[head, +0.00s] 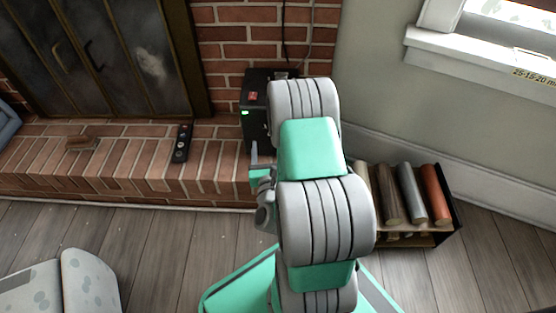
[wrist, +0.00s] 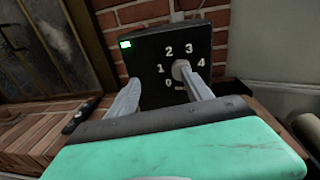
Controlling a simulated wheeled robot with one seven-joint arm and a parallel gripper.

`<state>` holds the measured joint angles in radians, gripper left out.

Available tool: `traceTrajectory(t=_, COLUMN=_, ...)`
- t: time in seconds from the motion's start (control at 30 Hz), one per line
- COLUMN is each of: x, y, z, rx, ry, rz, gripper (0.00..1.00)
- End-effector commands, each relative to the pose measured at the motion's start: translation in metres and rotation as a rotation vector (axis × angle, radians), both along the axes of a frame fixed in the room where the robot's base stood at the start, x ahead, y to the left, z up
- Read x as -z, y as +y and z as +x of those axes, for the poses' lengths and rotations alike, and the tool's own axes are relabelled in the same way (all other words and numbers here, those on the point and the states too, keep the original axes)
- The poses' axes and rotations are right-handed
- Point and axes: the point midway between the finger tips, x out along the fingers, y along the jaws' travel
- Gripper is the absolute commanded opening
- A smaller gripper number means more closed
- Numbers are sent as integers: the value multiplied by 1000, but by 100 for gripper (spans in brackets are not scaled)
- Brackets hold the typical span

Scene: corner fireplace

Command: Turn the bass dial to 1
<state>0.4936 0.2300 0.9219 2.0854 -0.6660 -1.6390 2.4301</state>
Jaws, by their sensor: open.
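A black box (wrist: 150,62) with a lit green display stands ahead in the wrist view. White numbers 0 to 4 ring a grey round dial (wrist: 180,66) on its face. The dial's pointer direction cannot be made out. My gripper (wrist: 158,77) is open in front of this face, with nothing held. Its left finger is left of the 0 and 1. Its right finger overlaps the dial's lower right in the picture; whether they touch cannot be told. In the head view the box (head: 252,112) is partly behind my arm, which hides the dial and most of the gripper.
The box stands at the right end of the brick hearth (head: 110,180), against a brick wall. A dark remote (head: 181,143) lies on the hearth to the left. A log rack (head: 440,222) stands on the floor to the right of my arm. A window sill (head: 470,62) is at the upper right.

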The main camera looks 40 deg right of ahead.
Motion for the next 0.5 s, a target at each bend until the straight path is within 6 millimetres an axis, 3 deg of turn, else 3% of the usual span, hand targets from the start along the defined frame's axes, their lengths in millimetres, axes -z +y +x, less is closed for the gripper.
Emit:
traceTrajectory(t=0.03, x=23, y=-9, z=-13, rx=54, ry=-48, rz=49, gripper=59)
traceTrajectory(t=0.17, x=24, y=-22, z=-25, rx=117, ry=-121, rz=106, gripper=59)
traceTrajectory(t=0.5, x=16, y=-57, z=22, rx=116, ry=-120, rz=107, gripper=59)
